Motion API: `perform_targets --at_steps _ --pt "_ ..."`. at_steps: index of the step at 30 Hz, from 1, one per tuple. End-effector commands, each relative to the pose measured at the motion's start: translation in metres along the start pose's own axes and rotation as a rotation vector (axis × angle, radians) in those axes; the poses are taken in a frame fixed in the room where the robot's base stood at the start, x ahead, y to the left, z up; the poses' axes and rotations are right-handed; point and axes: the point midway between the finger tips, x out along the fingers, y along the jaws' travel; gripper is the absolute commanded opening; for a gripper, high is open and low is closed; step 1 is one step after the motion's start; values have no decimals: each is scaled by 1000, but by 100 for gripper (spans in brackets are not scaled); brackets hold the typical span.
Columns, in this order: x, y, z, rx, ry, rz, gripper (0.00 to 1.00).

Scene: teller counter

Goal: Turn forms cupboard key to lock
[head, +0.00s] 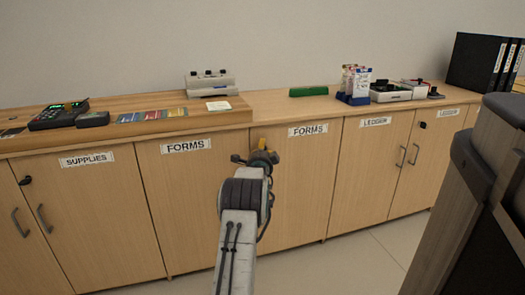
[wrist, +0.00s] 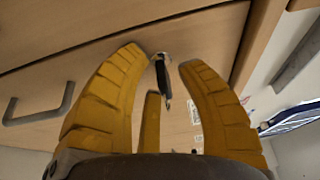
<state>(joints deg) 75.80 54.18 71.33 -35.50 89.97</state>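The forms cupboard has two wooden doors, a left one (head: 185,200) and a right one (head: 305,185), each with a FORMS label. My gripper (head: 262,148) is at the upper part of these doors, near the seam between them. In the wrist view my gripper (wrist: 163,58) has its yellow fingers spread. The forms cupboard key (wrist: 163,76), with a dark body and a shiny metal end, shows between the fingertips, with visible gaps on both sides. A third finger stands below it. In the head view the key is hidden behind my gripper and arm.
A grey door handle (wrist: 38,116) shows left in the wrist view. The supplies doors (head: 90,215) are to the left and the ledger doors (head: 375,165) to the right. A dark chair-like object (head: 490,160) stands at the right. The floor (head: 340,265) in front is clear.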

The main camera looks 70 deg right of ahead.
Motion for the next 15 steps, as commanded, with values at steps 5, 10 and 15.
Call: perform_targets --at_steps 5,10,15 --pt "0 0 0 0 0 0 17" --pt "0 0 0 0 0 0 2" --pt "0 0 0 0 0 0 0"
